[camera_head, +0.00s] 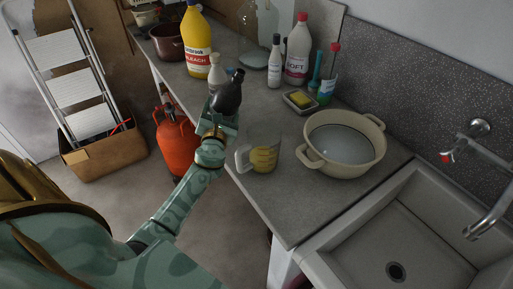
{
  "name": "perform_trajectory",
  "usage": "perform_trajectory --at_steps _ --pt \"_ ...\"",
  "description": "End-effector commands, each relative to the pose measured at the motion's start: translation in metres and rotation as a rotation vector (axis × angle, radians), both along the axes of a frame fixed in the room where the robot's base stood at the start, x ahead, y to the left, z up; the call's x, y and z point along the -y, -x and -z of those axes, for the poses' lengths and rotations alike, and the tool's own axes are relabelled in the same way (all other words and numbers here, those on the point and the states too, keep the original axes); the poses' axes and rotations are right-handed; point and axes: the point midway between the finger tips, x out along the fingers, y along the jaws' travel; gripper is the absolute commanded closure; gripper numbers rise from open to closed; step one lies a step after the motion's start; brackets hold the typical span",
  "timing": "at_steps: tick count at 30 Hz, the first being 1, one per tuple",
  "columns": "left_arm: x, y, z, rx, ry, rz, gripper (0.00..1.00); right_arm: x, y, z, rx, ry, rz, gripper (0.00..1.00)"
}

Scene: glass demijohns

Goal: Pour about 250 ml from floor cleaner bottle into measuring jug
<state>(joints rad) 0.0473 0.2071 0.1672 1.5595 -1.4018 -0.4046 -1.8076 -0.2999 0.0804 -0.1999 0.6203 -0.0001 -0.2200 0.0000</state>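The clear measuring jug (262,155) stands upright near the worktop's front edge, its handle to the left. Yellow shows on its lower part; I cannot tell whether it is liquid or print. My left gripper (226,118) is to the left of the jug and apart from it. A dark, rounded, bottle-like shape with a narrow neck (230,92) is at its end; its fingers are not clear, so I cannot tell if it grips this. No label reads floor cleaner; a small bottle with a red cap and green label (326,88) stands at the back. My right gripper is not in view.
A cream two-handled pot (343,150) stands right of the jug, before the sink (395,235). Behind are a sponge dish (299,101), a white red-capped bottle (298,52), a yellow bleach bottle (196,45) and a glass demijohn (262,20). The front worktop corner is bare.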

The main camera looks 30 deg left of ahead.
Motion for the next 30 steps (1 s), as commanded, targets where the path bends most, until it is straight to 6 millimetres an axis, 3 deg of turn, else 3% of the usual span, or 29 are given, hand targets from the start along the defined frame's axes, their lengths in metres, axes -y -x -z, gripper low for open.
perform_trajectory --at_steps 3,11,22,30 --pt "0.004 -0.002 -0.002 0.038 0.107 0.0 0.74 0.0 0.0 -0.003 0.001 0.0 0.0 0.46" --pt "0.003 -0.002 -0.002 0.032 0.083 0.001 0.74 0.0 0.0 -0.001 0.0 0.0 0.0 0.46" --pt "0.003 -0.002 -0.048 0.116 0.344 0.001 0.74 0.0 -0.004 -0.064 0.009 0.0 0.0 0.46" --pt "0.003 -0.002 -0.052 0.143 0.433 0.001 0.74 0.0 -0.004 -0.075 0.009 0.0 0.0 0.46"
